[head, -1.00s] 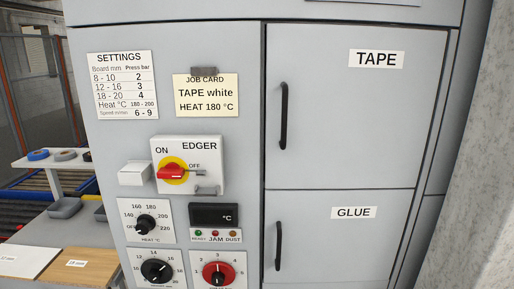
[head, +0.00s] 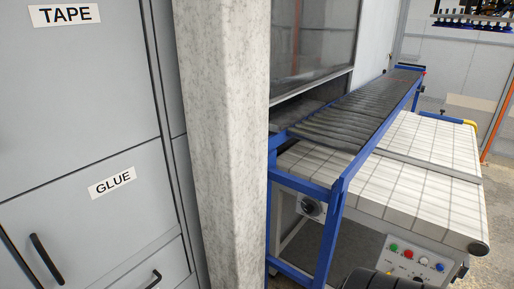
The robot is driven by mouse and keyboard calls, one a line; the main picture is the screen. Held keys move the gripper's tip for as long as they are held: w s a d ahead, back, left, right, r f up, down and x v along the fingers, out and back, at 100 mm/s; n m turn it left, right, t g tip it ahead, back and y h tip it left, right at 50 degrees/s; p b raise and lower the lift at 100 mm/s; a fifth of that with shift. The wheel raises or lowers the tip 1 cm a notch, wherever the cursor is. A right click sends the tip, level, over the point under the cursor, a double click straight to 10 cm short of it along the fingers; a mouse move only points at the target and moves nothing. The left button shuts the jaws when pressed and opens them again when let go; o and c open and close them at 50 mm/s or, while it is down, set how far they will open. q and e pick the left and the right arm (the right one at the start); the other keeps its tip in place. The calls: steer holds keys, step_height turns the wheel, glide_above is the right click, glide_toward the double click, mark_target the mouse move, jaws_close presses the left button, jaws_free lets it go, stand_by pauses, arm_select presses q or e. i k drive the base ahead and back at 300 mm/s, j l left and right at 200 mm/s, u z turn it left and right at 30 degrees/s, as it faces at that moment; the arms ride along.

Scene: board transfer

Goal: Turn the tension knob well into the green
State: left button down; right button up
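A black knob (head: 312,207) on a small pale plate shows at the near end of the white belt conveyor, behind the blue frame. It is small here, and I cannot read a label or see a green zone on it, so I cannot tell whether it is the tension knob. Neither of my grippers can be made out in the head view.
A grey concrete pillar (head: 222,140) stands between the grey cabinet (head: 75,110) and the blue-framed roller conveyor (head: 345,115). The white belt (head: 420,180) runs beside it. A button panel (head: 415,262) is below. A dark ridged object (head: 378,281) sits at the bottom edge.

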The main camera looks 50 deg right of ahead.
mark_target(311, 207)
steer(key=z, duration=2.15)
steer(key=i+l+z, duration=0.1)
steer(key=i+l, duration=0.15)
steer(key=i, duration=0.25)
steer(key=i+l+z, duration=0.1)
steer(key=i, duration=0.45)
steer(key=l, duration=0.1)
